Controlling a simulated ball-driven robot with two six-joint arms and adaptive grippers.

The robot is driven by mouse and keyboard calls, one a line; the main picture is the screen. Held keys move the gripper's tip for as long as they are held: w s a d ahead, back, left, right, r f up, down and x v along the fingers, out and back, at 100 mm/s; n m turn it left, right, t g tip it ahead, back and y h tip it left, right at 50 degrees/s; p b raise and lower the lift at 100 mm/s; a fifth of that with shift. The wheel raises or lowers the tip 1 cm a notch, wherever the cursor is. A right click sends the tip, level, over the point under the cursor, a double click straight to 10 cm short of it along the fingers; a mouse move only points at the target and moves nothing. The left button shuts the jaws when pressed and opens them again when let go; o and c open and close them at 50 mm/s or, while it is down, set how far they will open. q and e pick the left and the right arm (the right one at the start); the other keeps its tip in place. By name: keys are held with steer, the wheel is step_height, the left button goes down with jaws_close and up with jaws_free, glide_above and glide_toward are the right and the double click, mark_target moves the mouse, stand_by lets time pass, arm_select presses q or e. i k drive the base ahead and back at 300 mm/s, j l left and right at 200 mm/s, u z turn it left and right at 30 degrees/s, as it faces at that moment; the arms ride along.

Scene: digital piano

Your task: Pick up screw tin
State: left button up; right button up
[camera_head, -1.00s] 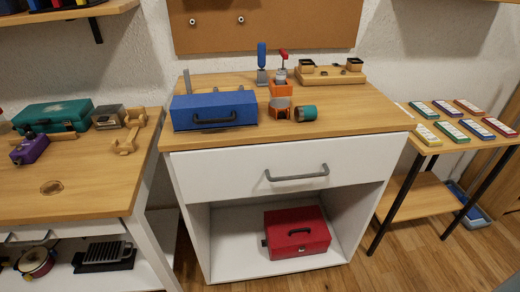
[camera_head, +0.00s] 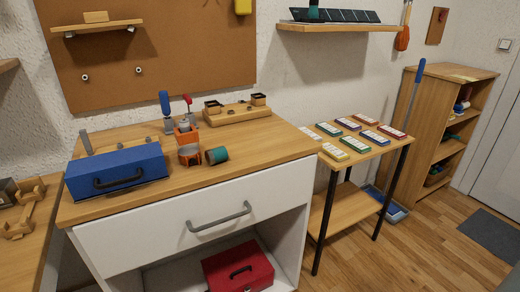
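I cannot tell for certain which object is the screw tin. A small teal can with a brown end (camera_head: 217,155) lies on its side on the wooden top of the white cabinet (camera_head: 250,150). Just left of it is an orange holder (camera_head: 188,147) with a round opening facing front. A blue toolbox with a dark handle (camera_head: 117,172) sits on the left of the same top. A red box (camera_head: 238,267) is on the open shelf below the drawer, partly cut off by the picture's lower edge. Neither of my grippers shows in this view.
The cabinet drawer (camera_head: 200,225) is shut. A wooden block with dark cups (camera_head: 237,115) stands at the back of the top. A side table (camera_head: 375,150) holds several coloured cards. Open wooden floor (camera_head: 400,255) lies right of the cabinet, before a bookcase (camera_head: 425,120).

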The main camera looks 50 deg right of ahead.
mark_target(220, 154)
steer(key=z, duration=1.15)
